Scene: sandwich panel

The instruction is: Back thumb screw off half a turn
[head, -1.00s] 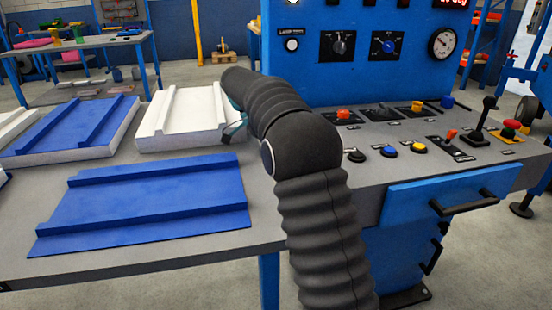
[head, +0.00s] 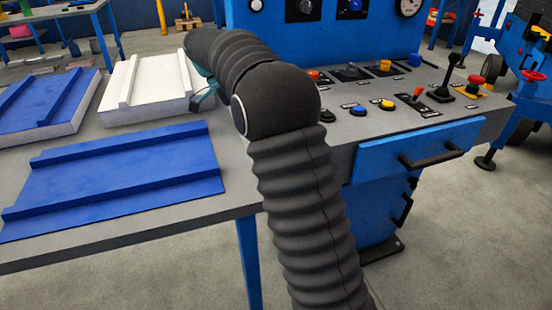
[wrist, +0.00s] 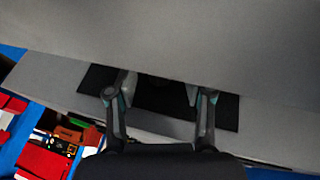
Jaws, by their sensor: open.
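I cannot pick out a thumb screw for certain in either view. In the wrist view my gripper (wrist: 160,97) is open, its two fingers apart over a black plate (wrist: 228,112) on a grey surface. The dark area between the fingers is too dim to make out. In the head view my black ribbed arm hides most of my gripper. Only a teal part of it shows beside the white tray-like panel (head: 120,112). The sloping console (head: 370,125) carries several knobs and buttons, among them a red knob (head: 313,75) and a yellow knob (head: 385,66).
A blue ridged panel (head: 115,172) lies on the grey table, with another blue-topped panel (head: 45,105) at left. The console has a blue drawer (head: 420,150) with a black handle. A lever (head: 450,72) stands at its right. In the wrist view, red boxes (wrist: 45,160) lie below left.

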